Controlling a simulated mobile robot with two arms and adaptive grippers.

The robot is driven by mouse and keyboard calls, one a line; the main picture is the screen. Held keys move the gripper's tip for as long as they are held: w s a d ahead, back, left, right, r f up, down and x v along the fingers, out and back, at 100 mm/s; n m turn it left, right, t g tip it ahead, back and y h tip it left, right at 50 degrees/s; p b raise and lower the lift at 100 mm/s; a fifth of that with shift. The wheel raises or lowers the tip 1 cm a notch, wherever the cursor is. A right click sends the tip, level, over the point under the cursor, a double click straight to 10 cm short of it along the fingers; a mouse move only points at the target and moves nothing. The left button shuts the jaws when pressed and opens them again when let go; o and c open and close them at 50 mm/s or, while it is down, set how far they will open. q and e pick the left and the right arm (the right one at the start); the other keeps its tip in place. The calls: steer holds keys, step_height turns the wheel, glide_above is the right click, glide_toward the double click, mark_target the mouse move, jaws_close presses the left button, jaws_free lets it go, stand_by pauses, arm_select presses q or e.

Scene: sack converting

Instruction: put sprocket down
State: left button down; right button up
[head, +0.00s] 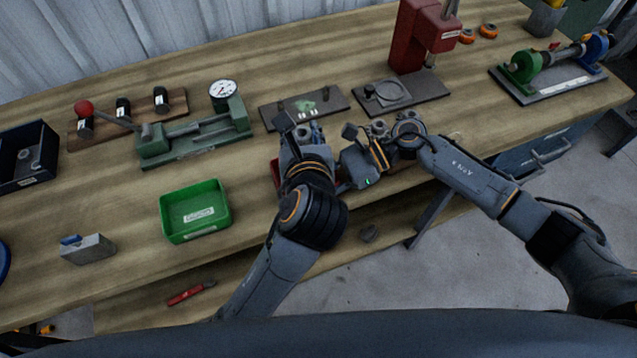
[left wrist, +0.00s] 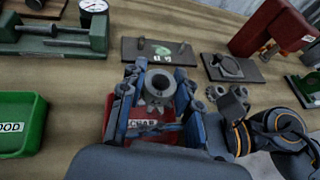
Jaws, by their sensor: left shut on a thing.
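My left gripper (left wrist: 158,100) is shut on the sprocket (left wrist: 160,82), a grey toothed part with a round hub and bore. In the left wrist view it sits between the blue fingers, above a red bin (left wrist: 113,112) whose label is partly covered. In the head view the left gripper (head: 302,133) mostly hides the sprocket and the red bin (head: 275,170). A green bin (head: 195,211), labelled GOOD in the left wrist view (left wrist: 14,126), stands empty to the left. My right gripper (head: 364,131) is just right of the left one, its fingers apart with nothing visible between them.
Behind the grippers lie a dark plate with a green mark (head: 330,100) and a plate with a round fixture (head: 425,87) by a red press (head: 410,38). A green gauge bench (head: 195,145) stands at the back left. Bare wood surrounds the green bin.

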steer(key=shift+c, duration=0.2)
jaws_close()
